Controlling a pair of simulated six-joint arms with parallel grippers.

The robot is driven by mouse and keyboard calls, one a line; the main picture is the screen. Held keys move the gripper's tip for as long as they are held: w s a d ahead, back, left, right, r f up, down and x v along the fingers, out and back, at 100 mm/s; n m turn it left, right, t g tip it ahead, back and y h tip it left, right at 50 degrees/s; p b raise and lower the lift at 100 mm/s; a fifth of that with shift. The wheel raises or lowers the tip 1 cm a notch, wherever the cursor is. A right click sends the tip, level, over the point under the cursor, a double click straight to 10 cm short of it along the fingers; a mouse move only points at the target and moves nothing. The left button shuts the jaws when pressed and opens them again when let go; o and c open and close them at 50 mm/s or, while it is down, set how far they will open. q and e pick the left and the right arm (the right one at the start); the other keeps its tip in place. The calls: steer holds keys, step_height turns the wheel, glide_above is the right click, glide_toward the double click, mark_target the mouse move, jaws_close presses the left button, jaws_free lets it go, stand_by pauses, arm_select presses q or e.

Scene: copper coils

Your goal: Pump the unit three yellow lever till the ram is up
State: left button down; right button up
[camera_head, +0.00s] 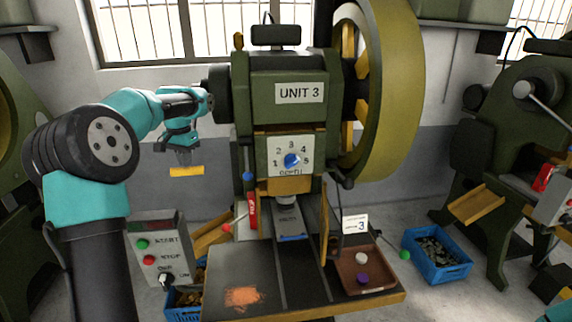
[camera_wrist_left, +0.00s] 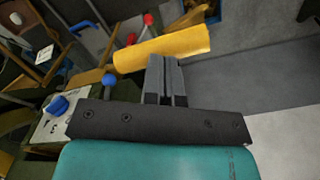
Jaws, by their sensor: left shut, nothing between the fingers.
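The yellow lever (camera_head: 187,171) shows as a short yellow bar to the left of the UNIT 3 press (camera_head: 262,100). In the left wrist view the lever (camera_wrist_left: 162,47) lies across the fingertips. My left gripper (camera_head: 184,160) is shut and empty, its fingers pointing down at the bar. In the left wrist view the left gripper's fingers (camera_wrist_left: 165,60) end at the bar's near edge; I cannot tell if they touch it. The press's grey ram (camera_head: 287,201) shows below the yellow block, above the bed; its exact height is hard to judge. My right gripper is out of view.
A START/STOP box (camera_head: 160,248) stands below my left arm. A blue-knobbed dial (camera_head: 291,160) is on the press front. A red-brown tray (camera_head: 366,272) sits on the bed's right. A blue crate (camera_head: 437,262) is on the floor. The big flywheel (camera_head: 395,90) rises at right.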

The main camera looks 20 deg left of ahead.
arm_select(q)
steer(key=shift+r, duration=0.15)
stand_by(0.4)
steer(key=shift+r, duration=3.35)
